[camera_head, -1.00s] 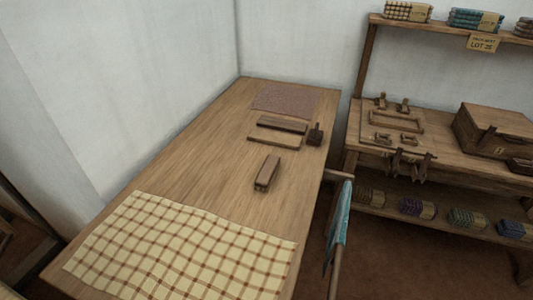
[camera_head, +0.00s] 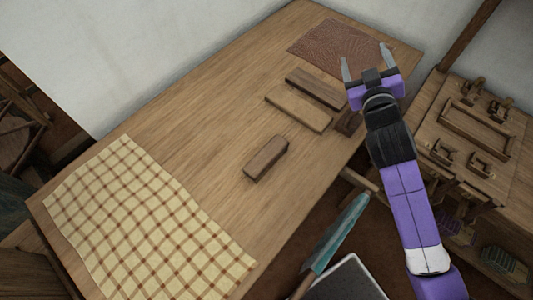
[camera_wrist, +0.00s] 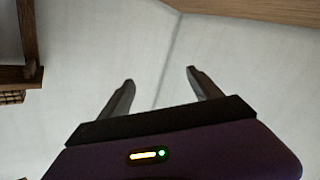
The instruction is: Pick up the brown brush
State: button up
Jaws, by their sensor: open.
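A brown oblong block (camera_head: 266,158), which looks like the brush, lies on the wooden table (camera_head: 190,105) between the checked cloth and the other wooden pieces. I cannot see bristles on it clearly. My gripper (camera_head: 366,58) is open and empty. In the head view it shows over the far right part of the table, up and to the right of the block and apart from it. In the wrist view my gripper's two fingers (camera_wrist: 159,85) are spread with only pale wall between them. The block is not in the wrist view.
A checked cloth (camera_head: 145,205) covers the near table end. Two flat wooden pieces (camera_head: 299,107) and a small dark object (camera_head: 348,122), partly hidden by my arm, lie further back near a reddish mat (camera_head: 325,46). A shelf unit (camera_head: 440,108) stands right. The table's left middle is clear.

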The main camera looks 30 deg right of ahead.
jog(key=w+d+r+m+g+h, duration=0.2)
jog(key=d+r+m+g, duration=0.1)
jog(key=d+m, duration=0.1)
jog(key=m+g+y+p, duration=0.4)
jog(key=m+g+y, duration=0.5)
jog(key=g+y, duration=0.25)
send_over(269, 152)
jog(key=f, duration=1.5)
jog(key=shift+w+d+f, duration=0.15)
jog(key=shift+d, duration=0.2)
jog(key=shift+a+f, duration=0.15)
jog(key=shift+f, duration=0.2)
jog(key=shift+a+f+p, duration=0.2)
jog(key=shift+f+p, duration=0.6)
jog(key=shift+f, duration=2.7)
jog(key=c, duration=1.6)
jog(key=shift+o, duration=0.2)
